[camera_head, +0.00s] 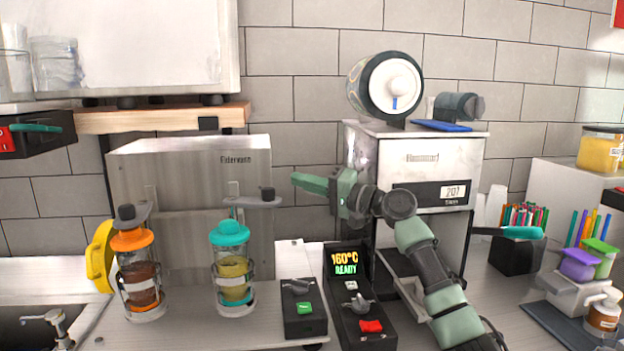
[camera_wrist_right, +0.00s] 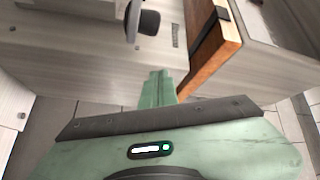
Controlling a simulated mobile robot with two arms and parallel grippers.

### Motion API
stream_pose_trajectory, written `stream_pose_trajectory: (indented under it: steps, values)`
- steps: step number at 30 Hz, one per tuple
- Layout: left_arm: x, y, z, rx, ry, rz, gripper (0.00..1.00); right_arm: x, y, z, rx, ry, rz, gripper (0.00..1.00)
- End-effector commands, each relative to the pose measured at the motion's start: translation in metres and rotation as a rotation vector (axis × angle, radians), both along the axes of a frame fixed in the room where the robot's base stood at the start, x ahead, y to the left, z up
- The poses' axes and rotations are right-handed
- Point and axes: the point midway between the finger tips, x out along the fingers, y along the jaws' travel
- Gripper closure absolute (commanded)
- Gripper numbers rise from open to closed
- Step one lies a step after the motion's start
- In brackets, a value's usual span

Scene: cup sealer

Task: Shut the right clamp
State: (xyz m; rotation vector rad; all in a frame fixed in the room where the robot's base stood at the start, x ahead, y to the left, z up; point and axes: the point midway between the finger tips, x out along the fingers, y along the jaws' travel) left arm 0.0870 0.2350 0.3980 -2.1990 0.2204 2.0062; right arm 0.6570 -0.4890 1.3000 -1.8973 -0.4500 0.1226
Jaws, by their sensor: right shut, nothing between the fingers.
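The right clamp is a grey bar (camera_head: 250,201) with a black knob (camera_head: 267,193) at its right end, mounted on the front of the metal box. It sits above the teal-lidded cup (camera_head: 231,262) and sticks out to the right of the lid. In the wrist view the clamp's knob (camera_wrist_right: 149,21) shows at the top, beyond my fingers. My right gripper (camera_head: 297,181) is shut and empty, fingers pointing left, just right of and slightly above the knob in the head view; they appear apart. Its fingers (camera_wrist_right: 157,88) also show together in the wrist view. My left gripper is out of view.
The left clamp (camera_head: 131,214) lies over the orange-lidded cup (camera_head: 140,275). The metal box (camera_head: 190,160) stands behind both cups. A control panel reading 160°C READY (camera_head: 346,263) and a small switch box (camera_head: 303,308) stand below my arm. A wooden shelf (camera_head: 160,118) is above the box.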

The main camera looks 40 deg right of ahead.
Motion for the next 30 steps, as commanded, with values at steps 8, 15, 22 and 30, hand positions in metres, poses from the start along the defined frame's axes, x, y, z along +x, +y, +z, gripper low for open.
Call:
stream_pose_trajectory:
  steps: [8, 15, 22, 30]
  values:
    - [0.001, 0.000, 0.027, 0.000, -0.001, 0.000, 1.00, 0.045, 0.018, 0.011, 0.003, 0.000, 0.002, 1.00]
    - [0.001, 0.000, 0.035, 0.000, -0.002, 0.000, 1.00, 0.035, 0.034, -0.001, -0.003, 0.003, 0.000, 1.00]
    - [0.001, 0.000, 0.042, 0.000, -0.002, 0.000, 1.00, 0.025, 0.045, -0.008, -0.002, 0.002, 0.000, 1.00]
    - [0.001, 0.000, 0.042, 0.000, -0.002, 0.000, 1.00, 0.023, 0.047, -0.009, -0.001, -0.001, -0.001, 1.00]
